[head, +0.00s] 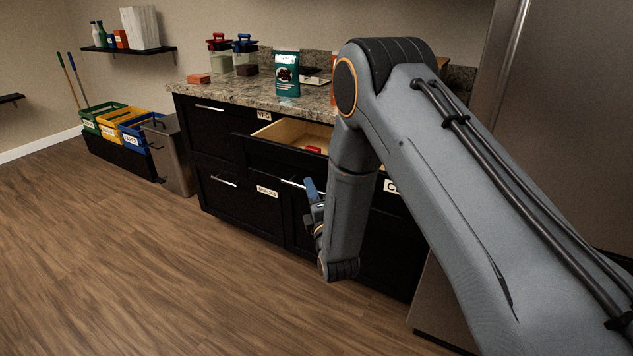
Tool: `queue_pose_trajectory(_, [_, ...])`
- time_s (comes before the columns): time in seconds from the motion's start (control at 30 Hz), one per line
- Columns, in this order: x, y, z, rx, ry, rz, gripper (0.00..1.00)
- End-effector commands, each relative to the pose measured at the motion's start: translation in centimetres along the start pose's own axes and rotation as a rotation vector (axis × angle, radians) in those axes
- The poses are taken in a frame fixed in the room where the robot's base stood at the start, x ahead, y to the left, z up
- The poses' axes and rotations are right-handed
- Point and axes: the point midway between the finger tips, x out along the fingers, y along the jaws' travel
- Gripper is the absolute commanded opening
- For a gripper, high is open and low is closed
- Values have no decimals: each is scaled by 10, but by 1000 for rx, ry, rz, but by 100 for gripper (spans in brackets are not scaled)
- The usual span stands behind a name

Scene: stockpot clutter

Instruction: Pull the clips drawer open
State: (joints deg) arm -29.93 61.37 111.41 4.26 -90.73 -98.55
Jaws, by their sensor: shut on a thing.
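A label starting with "C" (391,186) shows on the dark cabinet front just right of my forearm; the rest of it is hidden. A bar handle (291,183) sits on the drawer front left of my arm, below an open drawer. My gripper (311,191) is at the right part of this handle and appears shut on it; the jaws are small and partly hidden. I cannot tell whether the "C" label belongs to this same front.
The granite counter (200,90) holds a teal bag (286,74), two lidded jars and a red block (198,79). Coloured bins (133,132) and a grey bin (170,155) stand left of the cabinet. The wooden floor in front is clear. My arm hides the cabinet's right part.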

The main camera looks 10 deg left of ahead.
Motion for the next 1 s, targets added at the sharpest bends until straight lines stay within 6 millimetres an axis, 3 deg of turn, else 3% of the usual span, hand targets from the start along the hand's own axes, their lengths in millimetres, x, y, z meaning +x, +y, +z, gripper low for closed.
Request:
queue_pose_trajectory(0.47, [-4,0,-3,0,-2,-2,0])
queue_pose_trajectory(0.5, [-4,0,-3,0,-2,-2,13])
queue_pose_trajectory(0.6, [-4,0,-3,0,-1,-1,28])
queue_pose_trajectory(0.87, [-4,1,-4,0,-1,-1,28])
queue_pose_trajectory(1.0, [-13,0,-4,0,0,-2,28])
